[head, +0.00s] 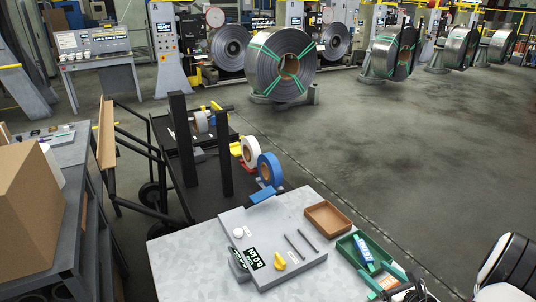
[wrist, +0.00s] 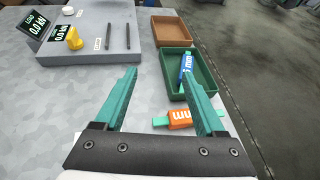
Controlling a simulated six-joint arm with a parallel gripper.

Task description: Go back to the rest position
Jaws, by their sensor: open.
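My gripper (wrist: 158,90) is open in the wrist view, with its two teal fingers apart and nothing between them. An orange block with white lettering and green ends (wrist: 180,119) lies on the table, partly behind the right finger. It also shows at the lower right of the head view (head: 388,283). A blue block with white lettering (wrist: 186,66) leans in the green tray (wrist: 172,92). The blue block (head: 363,252) and the green tray (head: 345,247) also show in the head view.
A brown tray (head: 328,217) stands behind the green one. A grey board (head: 262,222) holds a yellow piece (head: 279,261), two dark rods (head: 300,243), a white round piece (head: 238,232) and a black display (head: 254,259). The table's front left (head: 185,270) is clear.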

